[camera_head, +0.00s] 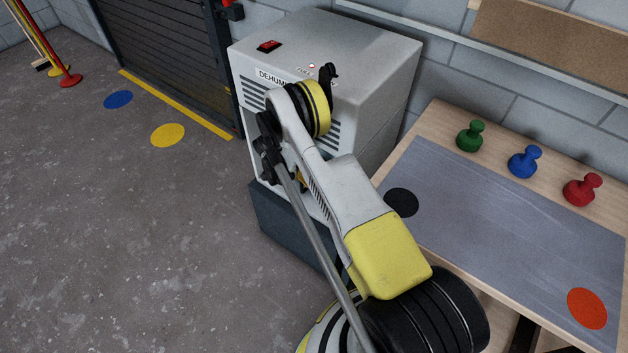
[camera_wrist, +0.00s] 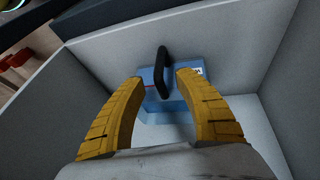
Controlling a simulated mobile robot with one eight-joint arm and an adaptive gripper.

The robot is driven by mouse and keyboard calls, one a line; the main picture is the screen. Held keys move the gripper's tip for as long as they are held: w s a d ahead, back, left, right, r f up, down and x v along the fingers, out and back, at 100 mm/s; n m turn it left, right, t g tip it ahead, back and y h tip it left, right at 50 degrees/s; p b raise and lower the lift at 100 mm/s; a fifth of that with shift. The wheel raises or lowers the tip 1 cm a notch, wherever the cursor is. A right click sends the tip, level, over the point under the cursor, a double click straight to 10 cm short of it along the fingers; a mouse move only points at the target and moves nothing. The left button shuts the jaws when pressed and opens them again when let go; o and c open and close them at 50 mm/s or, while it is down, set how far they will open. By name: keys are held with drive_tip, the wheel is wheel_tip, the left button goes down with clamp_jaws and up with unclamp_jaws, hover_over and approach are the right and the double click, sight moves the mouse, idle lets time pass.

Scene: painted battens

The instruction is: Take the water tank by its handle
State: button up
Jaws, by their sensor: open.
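The water tank (camera_wrist: 182,94) is a blue box with a black arched handle (camera_wrist: 162,69). It sits inside the open bay of the dehumidifier, seen in the wrist view. My gripper (camera_wrist: 155,84) is open, its two yellow fingers on either side of the handle's near end in the picture. I cannot tell whether a finger touches the handle. The grey dehumidifier (camera_head: 325,55) stands on a dark base (camera_head: 285,222) against the wall in the head view. There my arm hides most of its front, the tank and my gripper's fingertips.
The pale walls of the bay (camera_wrist: 283,70) enclose my fingers closely. A wooden table (camera_head: 435,115) with a grey mat (camera_head: 490,220) stands to the right, bearing green (camera_head: 470,136), blue (camera_head: 525,162) and red (camera_head: 582,190) knobbed pieces. The floor at left is mostly clear.

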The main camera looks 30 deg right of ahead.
drive_tip(key=shift+d+f, duration=0.25)
drive_tip(key=shift+f, duration=0.35)
drive_tip(key=shift+r, duration=0.1)
clamp_jaws()
drive_tip(key=shift+r, duration=0.1)
